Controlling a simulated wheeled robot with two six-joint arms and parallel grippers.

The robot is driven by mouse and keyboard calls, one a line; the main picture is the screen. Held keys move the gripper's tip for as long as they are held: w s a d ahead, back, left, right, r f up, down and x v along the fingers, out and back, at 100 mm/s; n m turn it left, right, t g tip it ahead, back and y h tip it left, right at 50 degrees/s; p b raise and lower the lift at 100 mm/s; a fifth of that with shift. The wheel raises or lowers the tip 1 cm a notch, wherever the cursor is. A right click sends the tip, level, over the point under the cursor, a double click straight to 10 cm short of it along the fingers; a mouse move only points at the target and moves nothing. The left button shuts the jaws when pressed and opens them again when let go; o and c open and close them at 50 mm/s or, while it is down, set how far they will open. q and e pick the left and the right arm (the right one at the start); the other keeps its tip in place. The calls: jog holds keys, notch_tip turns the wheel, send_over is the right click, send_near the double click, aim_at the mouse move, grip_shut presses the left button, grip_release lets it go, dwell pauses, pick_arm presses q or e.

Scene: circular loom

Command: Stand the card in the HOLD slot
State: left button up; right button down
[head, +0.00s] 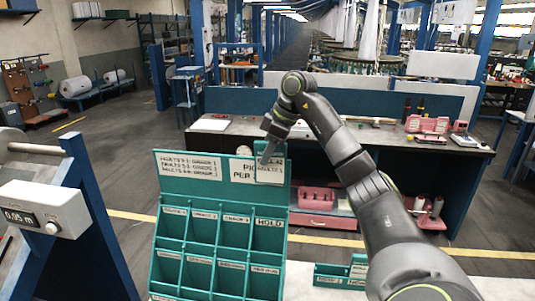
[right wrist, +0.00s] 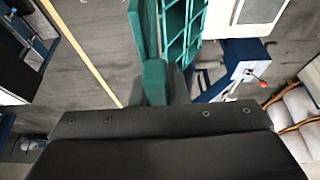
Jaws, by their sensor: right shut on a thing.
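The card (head: 271,172), which looks teal with a pale printed face, is in my right gripper (head: 268,150), in front of the top right corner of the rack's header board. The gripper is shut on its upper part and hides some of it. In the right wrist view the card (right wrist: 154,82) shows nearly edge-on as a teal strip at the fingers. The HOLD slot (head: 269,223) is the top right pocket of the teal rack (head: 222,232), below the card. The card is above the pockets and apart from that slot. My left gripper is out of view.
A small teal tray (head: 338,281) with labels sits right of the rack, near my right arm. A measuring device (head: 43,205) on a blue frame stands at the left. A dark workbench (head: 380,165) with pink holders (head: 427,124) is behind the rack.

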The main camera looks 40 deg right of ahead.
aim_at(268, 182)
notch_tip(268, 182, down, 6)
jog(key=shift+f, duration=0.4)
jog(key=shift+s+r, duration=0.1)
jog(key=shift+s, duration=0.1)
jog(key=shift+w+f, duration=0.15)
jog(key=shift+f, duration=0.15)
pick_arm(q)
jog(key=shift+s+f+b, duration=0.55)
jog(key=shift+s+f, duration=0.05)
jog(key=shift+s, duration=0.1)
pick_arm(e)
jog(key=shift+f, duration=0.8)
jog(key=shift+f, duration=0.1)
